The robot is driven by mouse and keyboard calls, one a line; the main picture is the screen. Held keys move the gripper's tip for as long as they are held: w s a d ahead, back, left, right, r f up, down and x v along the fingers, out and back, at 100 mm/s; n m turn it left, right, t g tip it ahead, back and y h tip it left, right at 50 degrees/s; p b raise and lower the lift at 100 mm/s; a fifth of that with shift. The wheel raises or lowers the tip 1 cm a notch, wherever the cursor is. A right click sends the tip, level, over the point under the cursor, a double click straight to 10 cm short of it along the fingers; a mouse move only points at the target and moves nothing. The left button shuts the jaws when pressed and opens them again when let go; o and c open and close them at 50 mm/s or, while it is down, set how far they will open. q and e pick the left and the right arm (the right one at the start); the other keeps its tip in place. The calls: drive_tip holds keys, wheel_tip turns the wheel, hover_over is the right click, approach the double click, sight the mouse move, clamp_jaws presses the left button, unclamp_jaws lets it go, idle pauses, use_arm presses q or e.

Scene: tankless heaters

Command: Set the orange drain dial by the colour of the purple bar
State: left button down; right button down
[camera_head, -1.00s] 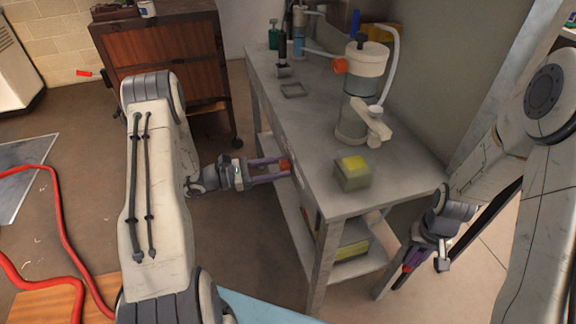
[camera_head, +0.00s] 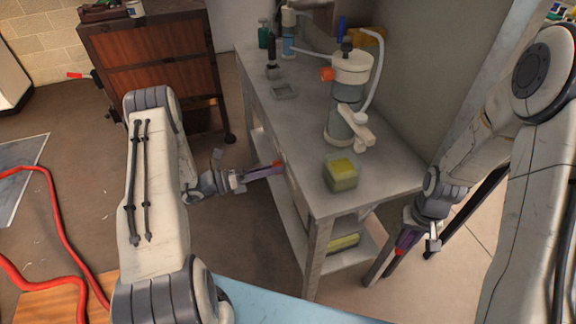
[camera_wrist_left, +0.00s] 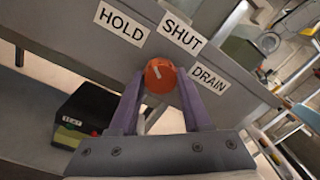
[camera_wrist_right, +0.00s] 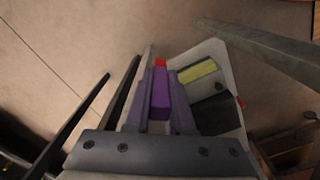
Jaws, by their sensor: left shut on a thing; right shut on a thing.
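The orange drain dial (camera_wrist_left: 160,76) sits on the workbench's front edge, with HOLD, SHUT and DRAIN labels around it. Its white mark points up and left in the left wrist view, roughly between HOLD and SHUT. My left gripper (camera_head: 272,168) is shut on the dial, one finger on each side. The dial (camera_head: 279,164) is small in the head view. My right gripper (camera_wrist_right: 159,100) is shut on the purple bar (camera_wrist_right: 160,94), which has a red end. The bar (camera_head: 405,242) hangs low beside the bench's right end in the head view.
A labelled black box (camera_wrist_left: 86,117) shows below the dial. A yellow-and-black item (camera_wrist_right: 198,70) is near the purple bar. A wooden cabinet (camera_head: 150,65) stands behind.

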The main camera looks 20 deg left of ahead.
use_arm(q)
drive_tip(key=shift+n, duration=1)
drive_tip(key=shift+c, duration=1.8)
unclamp_jaws()
drive_tip(key=v, duration=1.2)
drive_tip(key=shift+b, duration=0.3)
drive_tip(key=shift+s, duration=0.1)
